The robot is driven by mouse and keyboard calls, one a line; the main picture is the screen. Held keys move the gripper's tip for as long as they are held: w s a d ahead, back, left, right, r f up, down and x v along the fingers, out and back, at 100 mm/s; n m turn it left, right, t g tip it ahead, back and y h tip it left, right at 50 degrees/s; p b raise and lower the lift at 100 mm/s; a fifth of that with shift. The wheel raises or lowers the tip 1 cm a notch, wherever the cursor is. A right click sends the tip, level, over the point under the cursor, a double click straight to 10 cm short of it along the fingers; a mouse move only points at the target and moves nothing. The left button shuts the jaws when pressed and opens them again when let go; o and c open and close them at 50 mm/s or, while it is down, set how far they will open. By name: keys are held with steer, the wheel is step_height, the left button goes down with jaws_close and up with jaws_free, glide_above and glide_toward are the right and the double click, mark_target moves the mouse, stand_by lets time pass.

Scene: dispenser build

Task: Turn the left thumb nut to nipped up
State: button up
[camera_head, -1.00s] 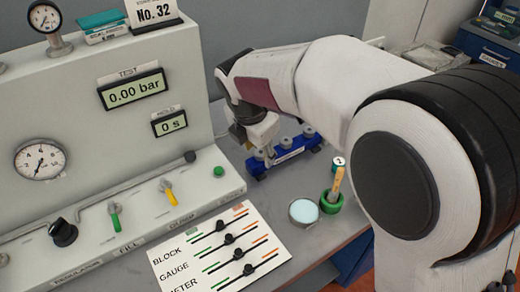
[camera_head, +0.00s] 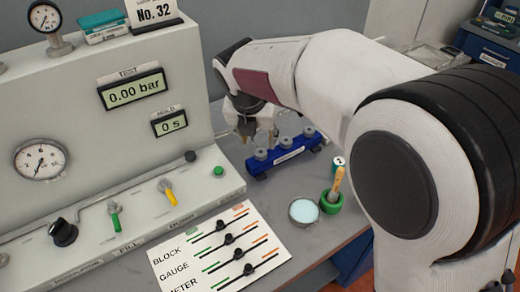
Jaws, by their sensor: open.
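A blue block (camera_head: 290,158) with a white label on its front stands on the bench right of the test panel. Grey thumb nuts stand along its top: the left thumb nut (camera_head: 260,154), a middle nut (camera_head: 285,142) and a right nut (camera_head: 309,131). My gripper (camera_head: 258,138) is open, with its fingers pointing down, just behind and above the left end of the block. It appears apart from the left nut. How far that nut is turned is too small to tell.
The test panel (camera_head: 110,150) stands close on the left, with displays and valves.

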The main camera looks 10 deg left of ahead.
mark_target(260, 153)
steer(key=shift+x, duration=3.9)
steer(key=shift+c, duration=0.4)
steer(key=c, duration=1)
